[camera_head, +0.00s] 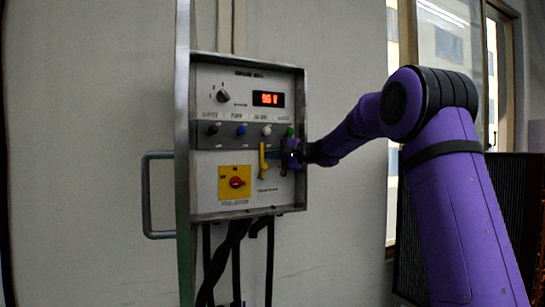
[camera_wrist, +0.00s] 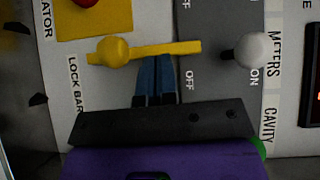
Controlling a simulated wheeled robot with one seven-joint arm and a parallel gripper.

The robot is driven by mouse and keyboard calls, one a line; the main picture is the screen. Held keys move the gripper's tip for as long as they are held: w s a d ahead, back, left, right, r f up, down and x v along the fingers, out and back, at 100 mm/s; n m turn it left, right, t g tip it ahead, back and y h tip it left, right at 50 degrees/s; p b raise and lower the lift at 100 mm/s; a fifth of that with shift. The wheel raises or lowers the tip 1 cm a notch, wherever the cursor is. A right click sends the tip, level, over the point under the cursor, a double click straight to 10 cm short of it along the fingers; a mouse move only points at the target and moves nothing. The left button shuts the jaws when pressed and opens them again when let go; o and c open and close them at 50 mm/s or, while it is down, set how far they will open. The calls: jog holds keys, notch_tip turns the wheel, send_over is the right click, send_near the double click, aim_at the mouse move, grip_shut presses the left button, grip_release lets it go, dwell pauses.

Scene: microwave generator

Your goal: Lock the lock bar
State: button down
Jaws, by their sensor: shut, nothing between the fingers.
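The yellow lock bar (camera_head: 262,157) stands nearly upright on the front of the control panel in the head view, below the white-knobbed switch. In the wrist view the bar (camera_wrist: 165,50) lies across the picture, with its round yellow knob (camera_wrist: 113,50) at the left end and its other end toward the white switch knob (camera_wrist: 250,49). My gripper (camera_head: 284,155) is at the panel, just right of the bar. In the wrist view its blue fingers (camera_wrist: 155,60) are shut and empty, with the tips at the bar's lower edge. I cannot tell whether they touch it.
The panel box has a raised metal rim and an open door edge with a handle (camera_head: 147,195) at the left. Black, blue and green switch knobs share the white one's row. A red rotary switch (camera_head: 236,182) on a yellow plate is left of the bar. Cables hang below.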

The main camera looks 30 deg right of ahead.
aim_at(245, 156)
jog(key=shift+a, duration=0.15)
jog(key=shift+a+r+n+g+h, duration=0.2)
jog(key=shift+a+n+g+h, duration=0.2)
jog(key=shift+a+n+h, duration=0.35)
jog(key=shift+a, duration=0.95)
